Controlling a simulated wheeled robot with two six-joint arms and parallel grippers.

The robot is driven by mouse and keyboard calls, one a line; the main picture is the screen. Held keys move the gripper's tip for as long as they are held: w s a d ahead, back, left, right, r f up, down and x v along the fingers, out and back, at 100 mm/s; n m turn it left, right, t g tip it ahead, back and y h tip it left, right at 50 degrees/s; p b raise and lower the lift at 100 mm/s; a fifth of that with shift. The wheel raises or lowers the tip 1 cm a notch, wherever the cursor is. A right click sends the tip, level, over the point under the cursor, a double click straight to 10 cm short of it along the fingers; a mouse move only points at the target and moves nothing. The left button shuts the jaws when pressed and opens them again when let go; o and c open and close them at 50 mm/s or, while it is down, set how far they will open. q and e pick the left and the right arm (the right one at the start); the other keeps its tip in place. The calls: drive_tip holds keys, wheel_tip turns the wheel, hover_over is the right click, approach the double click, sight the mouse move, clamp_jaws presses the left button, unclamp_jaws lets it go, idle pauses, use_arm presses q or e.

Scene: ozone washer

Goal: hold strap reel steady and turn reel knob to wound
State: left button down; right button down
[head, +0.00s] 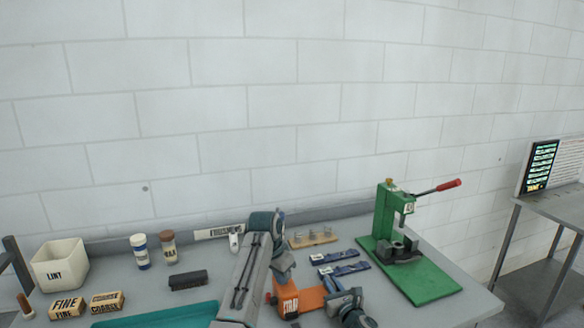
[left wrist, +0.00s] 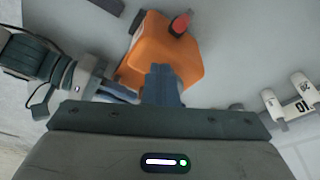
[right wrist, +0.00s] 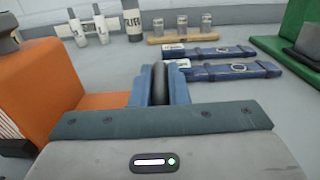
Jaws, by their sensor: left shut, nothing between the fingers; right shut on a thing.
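The strap reel (head: 290,303) is an orange block with a black-lettered white label, standing on the bench. It fills the upper middle of the left wrist view (left wrist: 168,50) and the left of the right wrist view (right wrist: 40,90). A red piece (left wrist: 180,25) shows at its edge. My left gripper (left wrist: 163,72) is shut and empty, its fingertips over or against the orange body; contact is unclear. My right gripper (right wrist: 160,75) is shut on a dark round piece (right wrist: 160,85), apparently the reel knob, beside the orange body. The fingers hide much of it.
Two blue straps (head: 343,270) and a wooden rack (head: 312,240) lie behind the reel. A green press (head: 420,282) stands at right. Left are a LINT bin (head: 60,265), two jars, a dark brush (head: 188,280), FINE and COARSE blocks and a teal tray (head: 160,316).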

use_arm(q)
drive_tip(key=shift+w+a, duration=0.25)
drive_tip(key=shift+a, duration=0.1)
idle(0.3)
drive_tip(key=shift+w+a, duration=0.5)
drive_tip(key=shift+w, duration=0.1)
use_arm(e)
drive_tip(key=shift+a, duration=0.1)
use_arm(q)
drive_tip(key=shift+a, duration=0.3)
drive_tip(key=w+d+v, duration=0.1)
drive_tip(key=v, duration=0.4)
drive_tip(key=shift+s+a+r, duration=0.2)
drive_tip(key=shift+s+r, duration=0.05)
drive_tip(key=shift+r, duration=0.3)
